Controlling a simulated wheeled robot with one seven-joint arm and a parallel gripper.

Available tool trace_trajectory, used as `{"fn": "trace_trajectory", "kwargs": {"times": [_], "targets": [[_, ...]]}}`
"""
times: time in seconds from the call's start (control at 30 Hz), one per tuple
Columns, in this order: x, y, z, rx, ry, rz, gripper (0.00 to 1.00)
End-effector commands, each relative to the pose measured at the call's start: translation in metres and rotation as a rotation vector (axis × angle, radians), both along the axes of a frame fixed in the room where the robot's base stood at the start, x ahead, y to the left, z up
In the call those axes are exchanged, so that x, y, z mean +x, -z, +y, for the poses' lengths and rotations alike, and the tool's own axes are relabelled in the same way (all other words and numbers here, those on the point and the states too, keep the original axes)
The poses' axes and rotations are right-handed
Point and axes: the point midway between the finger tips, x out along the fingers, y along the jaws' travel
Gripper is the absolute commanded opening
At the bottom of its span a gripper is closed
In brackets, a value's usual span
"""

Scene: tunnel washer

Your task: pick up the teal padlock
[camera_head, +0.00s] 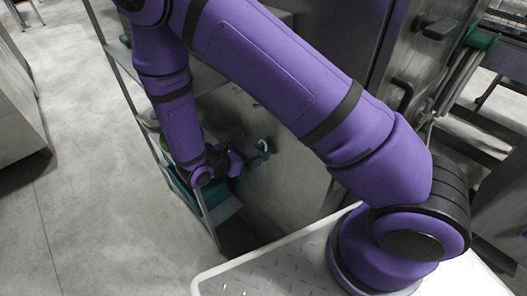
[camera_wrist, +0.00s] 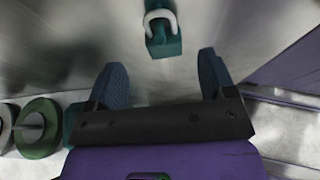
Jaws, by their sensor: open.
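The teal padlock (camera_wrist: 163,44) with a pale shackle shows at the top middle of the wrist view, against a grey metal surface. In the head view the padlock (camera_head: 257,159) is a small teal shape just right of my gripper (camera_head: 243,154). In the wrist view my gripper (camera_wrist: 162,78) is open, with one dark blue-grey finger on each side and nothing between them. The padlock lies beyond the fingertips, roughly centred between them, apart from both. What holds the padlock up cannot be made out.
A metal shelf rack (camera_head: 120,58) stands left of the steel panel (camera_head: 290,185), around my forearm. A teal bin (camera_head: 178,188) sits low on it. Green round items (camera_wrist: 38,127) lie left of my gripper. Open floor (camera_head: 85,130) is at the left.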

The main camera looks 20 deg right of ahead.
Motion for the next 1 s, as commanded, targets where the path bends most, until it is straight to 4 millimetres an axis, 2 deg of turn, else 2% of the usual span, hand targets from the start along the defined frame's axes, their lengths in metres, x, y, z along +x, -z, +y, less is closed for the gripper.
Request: {"fn": "trace_trajectory", "kwargs": {"times": [0.17,0.5,0.8,0.87,1.0], "targets": [[0.002,0.004,-0.01,-0.001,0.003,0.001,0.77],[0.012,0.018,-0.048,0.0,0.002,0.001,0.77],[0.013,0.02,-0.052,0.001,0.001,0.0,0.77],[0.013,0.02,-0.052,0.001,0.001,0.0,0.65],[0.013,0.02,-0.052,0.001,0.001,0.0,0.33]]}}
